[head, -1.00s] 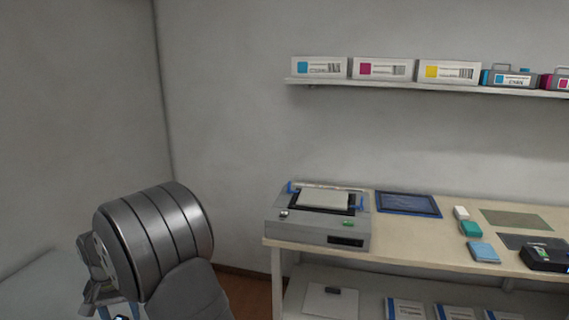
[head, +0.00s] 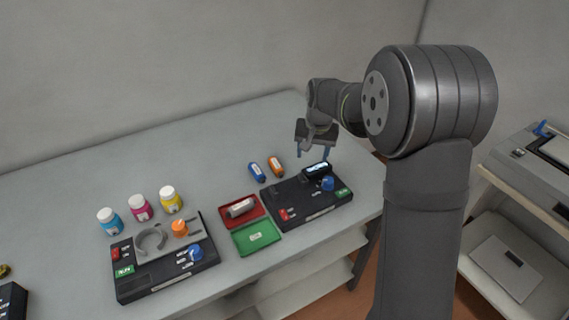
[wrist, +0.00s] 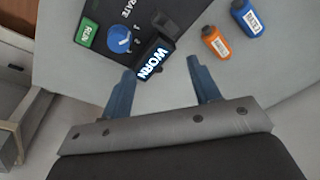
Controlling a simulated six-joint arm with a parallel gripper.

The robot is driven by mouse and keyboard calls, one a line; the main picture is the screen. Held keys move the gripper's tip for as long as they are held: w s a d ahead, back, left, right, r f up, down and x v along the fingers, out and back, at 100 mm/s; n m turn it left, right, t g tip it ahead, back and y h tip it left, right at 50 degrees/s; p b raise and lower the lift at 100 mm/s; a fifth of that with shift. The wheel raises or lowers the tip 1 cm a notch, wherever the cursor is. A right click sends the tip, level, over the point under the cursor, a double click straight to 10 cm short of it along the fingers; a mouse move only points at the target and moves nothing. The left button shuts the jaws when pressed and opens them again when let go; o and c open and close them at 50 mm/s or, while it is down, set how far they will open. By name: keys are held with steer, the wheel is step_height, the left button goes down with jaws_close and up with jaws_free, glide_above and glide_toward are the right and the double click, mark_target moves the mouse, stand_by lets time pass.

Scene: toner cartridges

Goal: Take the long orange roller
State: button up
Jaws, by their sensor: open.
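An orange roller (head: 276,166) with a pale label lies on the grey table, to the right of a similar blue roller (head: 257,172). In the wrist view the orange roller (wrist: 216,43) lies beyond and to the right of my finger tips, apart from them, and the blue roller (wrist: 246,18) is farther right. My gripper (head: 312,151) is open and points down above the back of the right black station. In the wrist view its blue fingers (wrist: 160,68) stand apart with nothing held. A black piece marked WORN (wrist: 155,57) shows near the left finger.
The right black station (head: 300,210) has a blue knob (head: 327,184). A red tray (head: 240,208) holding a grey cylinder and a green tray (head: 258,238) lie beside it. The left station (head: 150,280) and several bottles stand left. The table behind the rollers is clear.

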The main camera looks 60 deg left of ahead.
steer(key=s+a+r+n+y, duration=0.3)
steer(key=s+a+n, duration=0.2)
steer(key=s+n, duration=0.1)
glide_toward(277, 164)
steer(key=x, duration=0.2)
steer(key=s+x, duration=0.1)
steer(key=x, duration=0.1)
steer(key=shift+f, duration=0.35)
steer(key=shift+w+x, duration=0.25)
steer(key=shift+x, duration=1.05)
steer(key=shift+w+x, duration=0.2)
steer(key=shift+x, duration=1.15)
steer(key=shift+a+r, duration=0.1)
steer(key=shift+c, duration=0.5)
steer(key=c, duration=1)
